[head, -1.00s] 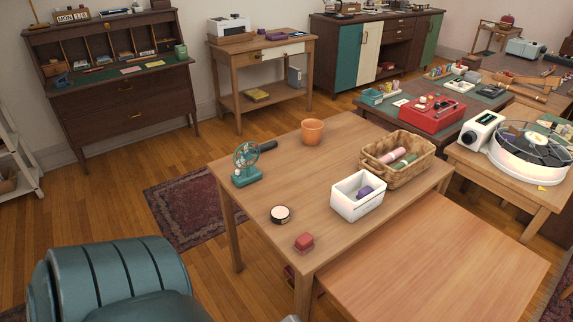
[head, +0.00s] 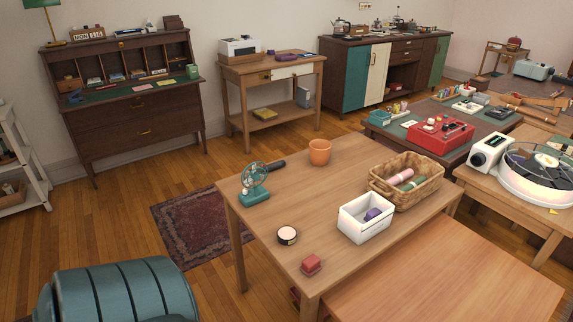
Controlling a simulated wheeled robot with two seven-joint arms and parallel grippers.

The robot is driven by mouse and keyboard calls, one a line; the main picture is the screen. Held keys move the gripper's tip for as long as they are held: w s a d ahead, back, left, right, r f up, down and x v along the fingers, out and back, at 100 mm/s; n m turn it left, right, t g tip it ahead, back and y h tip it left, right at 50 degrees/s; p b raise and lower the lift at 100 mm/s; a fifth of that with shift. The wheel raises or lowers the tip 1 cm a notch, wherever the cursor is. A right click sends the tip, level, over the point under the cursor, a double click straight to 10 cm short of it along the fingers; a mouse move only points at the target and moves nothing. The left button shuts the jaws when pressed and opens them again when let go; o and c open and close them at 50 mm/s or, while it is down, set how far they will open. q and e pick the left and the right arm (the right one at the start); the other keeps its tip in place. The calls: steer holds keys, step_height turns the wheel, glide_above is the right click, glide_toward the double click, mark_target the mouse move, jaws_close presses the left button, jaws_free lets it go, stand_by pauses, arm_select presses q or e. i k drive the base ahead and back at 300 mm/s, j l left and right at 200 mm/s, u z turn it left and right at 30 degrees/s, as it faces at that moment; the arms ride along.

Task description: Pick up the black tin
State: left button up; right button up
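The black tin (head: 287,235) is a small round tin with black sides and a pale lid. It sits upright on the wooden table (head: 300,190), near its left front edge. Neither of my grippers shows in the head view.
On the same table are a white bin (head: 365,222) with a purple item, a wicker basket (head: 408,190) with rolled items, and an orange pot (head: 320,152). A lower wooden table (head: 450,275) adjoins at the front right. A teal armchair (head: 120,290) stands front left.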

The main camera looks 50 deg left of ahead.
mark_target(288, 235)
steer(key=u, duration=1.75)
steer(key=i+l, duration=0.3)
steer(key=i, duration=0.15)
